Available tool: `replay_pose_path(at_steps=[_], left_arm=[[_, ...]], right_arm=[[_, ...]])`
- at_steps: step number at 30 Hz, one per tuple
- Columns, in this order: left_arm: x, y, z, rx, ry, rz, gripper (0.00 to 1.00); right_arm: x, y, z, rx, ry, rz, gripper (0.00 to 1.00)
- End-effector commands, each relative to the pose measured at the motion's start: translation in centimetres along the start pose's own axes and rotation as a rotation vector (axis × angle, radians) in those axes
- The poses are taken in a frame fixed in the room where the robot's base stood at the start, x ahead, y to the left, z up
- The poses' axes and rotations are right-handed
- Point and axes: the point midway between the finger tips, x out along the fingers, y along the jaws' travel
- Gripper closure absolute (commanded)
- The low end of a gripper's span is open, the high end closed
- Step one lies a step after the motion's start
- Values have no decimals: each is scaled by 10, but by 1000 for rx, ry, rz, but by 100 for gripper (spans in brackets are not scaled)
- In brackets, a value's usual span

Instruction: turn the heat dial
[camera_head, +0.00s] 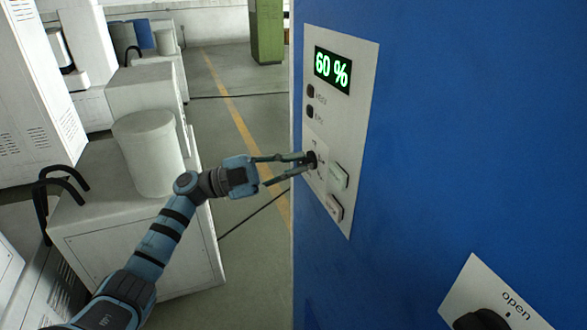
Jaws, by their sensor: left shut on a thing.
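The heat dial (312,160) is a small dark knob on a grey control panel (357,125) fixed to a blue cabinet. The display (332,70) at the panel's top reads 60 % in green. My left gripper (307,161) reaches in from the left with its fingers shut on the dial. The fingertips partly cover the dial, so its pointer and markings cannot be read. My right gripper is not in the view.
The blue cabinet (470,140) fills the right side. A black handle (482,320) on an "open" plate is at lower right. A white machine with a cylinder (150,152) stands left.

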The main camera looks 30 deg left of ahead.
Motion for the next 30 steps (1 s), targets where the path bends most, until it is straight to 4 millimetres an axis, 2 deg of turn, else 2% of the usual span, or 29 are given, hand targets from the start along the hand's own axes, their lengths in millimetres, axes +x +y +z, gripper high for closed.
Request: replay_pose_path(at_steps=[10, 26, 27, 30], left_arm=[[0, 0, 1, 133, -2, 57, 100], [0, 0, 0, 153, -2, 66, 100], [0, 0, 0, 153, -2, 66, 82], [0, 0, 0, 153, -1, 65, 69]], right_arm=[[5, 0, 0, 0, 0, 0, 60], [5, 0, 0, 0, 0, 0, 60], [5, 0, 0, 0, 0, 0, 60], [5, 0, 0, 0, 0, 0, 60]])
